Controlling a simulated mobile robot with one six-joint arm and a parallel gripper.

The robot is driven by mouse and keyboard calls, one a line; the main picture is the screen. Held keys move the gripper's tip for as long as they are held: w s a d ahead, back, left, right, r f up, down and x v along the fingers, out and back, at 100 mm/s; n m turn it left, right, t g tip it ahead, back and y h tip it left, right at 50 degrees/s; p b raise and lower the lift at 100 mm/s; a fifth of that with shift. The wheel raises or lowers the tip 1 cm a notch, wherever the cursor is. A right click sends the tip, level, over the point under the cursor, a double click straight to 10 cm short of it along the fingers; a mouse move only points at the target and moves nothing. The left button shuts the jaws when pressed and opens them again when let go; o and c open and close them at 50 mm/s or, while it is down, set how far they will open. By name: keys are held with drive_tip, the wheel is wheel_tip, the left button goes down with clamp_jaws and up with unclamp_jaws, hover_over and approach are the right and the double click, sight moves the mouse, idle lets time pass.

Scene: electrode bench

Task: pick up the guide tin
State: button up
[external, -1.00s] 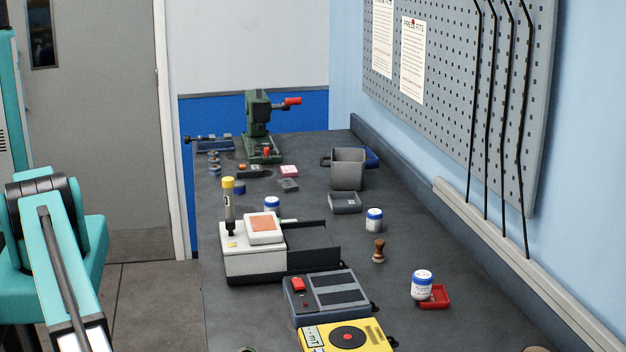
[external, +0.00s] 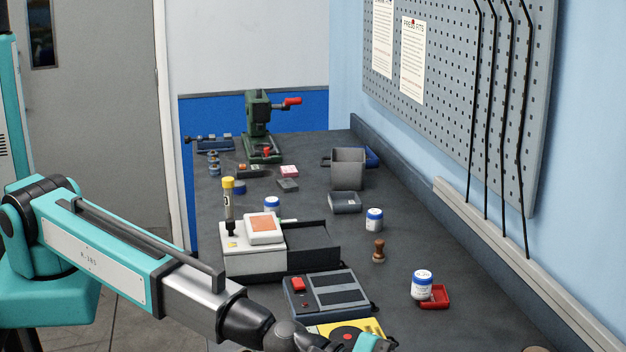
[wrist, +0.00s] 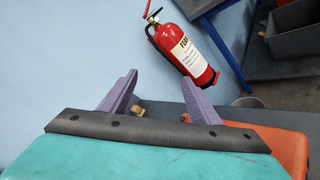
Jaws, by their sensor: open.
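No label that I can read marks one object as the guide tin. None of these tubs is near the fingers.
A grey cassette-like device (external: 328,295) and a yellow one (external: 350,328) lie near my arm. A white boxed device (external: 240,258) and a brown stamp (external: 379,251) stand beyond. The wrist view shows a fire extinguisher (wrist: 182,48). Bare bench lies around the stamp.

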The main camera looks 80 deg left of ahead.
drive_tip(key=w+a+r+n+y, duration=0.1)
drive_tip(key=w+a, duration=0.2)
drive_tip(key=a, duration=0.3)
drive_tip(key=w+a+n, duration=0.1)
drive_tip(key=w+a, duration=0.2)
drive_tip(key=a, duration=0.2)
drive_tip(key=n+y+b, duration=0.3)
drive_tip(key=n+b, duration=0.1)
drive_tip(key=n, duration=0.7)
approach(409, 268)
drive_tip(key=w, duration=0.2)
drive_tip(key=shift+s+d+f+g, duration=0.15)
drive_tip(key=shift+d+g, duration=0.15)
drive_tip(key=shift+d, duration=0.05)
drive_tip(key=shift+p+x, duration=0.85)
drive_tip(key=shift+x, duration=3.5)
